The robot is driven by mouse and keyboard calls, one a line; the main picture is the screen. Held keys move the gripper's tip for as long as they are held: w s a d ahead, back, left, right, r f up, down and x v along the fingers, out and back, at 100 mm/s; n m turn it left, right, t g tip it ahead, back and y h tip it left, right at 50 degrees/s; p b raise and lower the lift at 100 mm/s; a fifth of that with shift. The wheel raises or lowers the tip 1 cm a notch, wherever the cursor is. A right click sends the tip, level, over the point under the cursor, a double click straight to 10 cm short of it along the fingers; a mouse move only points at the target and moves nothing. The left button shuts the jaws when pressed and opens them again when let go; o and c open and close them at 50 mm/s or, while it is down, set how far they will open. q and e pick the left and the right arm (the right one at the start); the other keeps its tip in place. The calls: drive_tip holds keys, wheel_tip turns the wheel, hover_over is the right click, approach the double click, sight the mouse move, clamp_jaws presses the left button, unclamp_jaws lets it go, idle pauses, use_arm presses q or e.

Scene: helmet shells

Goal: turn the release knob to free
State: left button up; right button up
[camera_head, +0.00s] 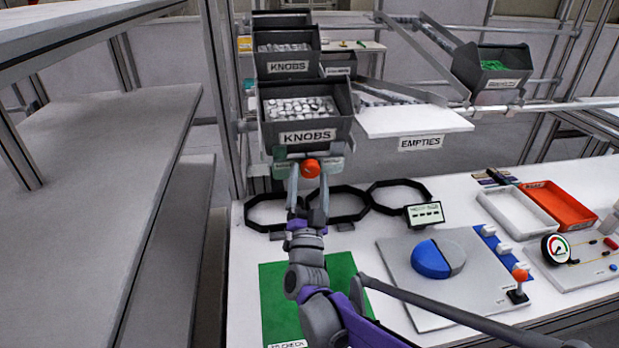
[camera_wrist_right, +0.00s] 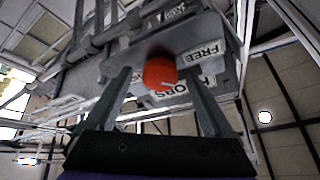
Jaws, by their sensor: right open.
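The orange-red release knob (camera_head: 310,168) sits on the front of the rack, below the grey KNOBS bin (camera_head: 303,117). It shows large in the right wrist view (camera_wrist_right: 160,73), with a small pale mark on its face. A FREE label (camera_wrist_right: 206,50) is beside it, and another label on its other side is hard to read. My right gripper (camera_head: 309,176) is open, its two fingers on either side of the knob; the wrist view shows gaps between the fingers and the knob. I cannot tell how deep the fingertips reach. My left gripper is not in view.
A white EMPTIES shelf (camera_head: 412,121) is right of the bin. Black octagonal frames (camera_head: 265,213), a small display (camera_head: 424,214), a green mat (camera_head: 350,284) and a grey panel with a blue-grey disc (camera_head: 438,259) are on the white table. A grey shelf (camera_head: 90,215) stands left.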

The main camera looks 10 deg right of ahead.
drive_tip(key=v, duration=1)
drive_tip(key=shift+s, duration=0.1)
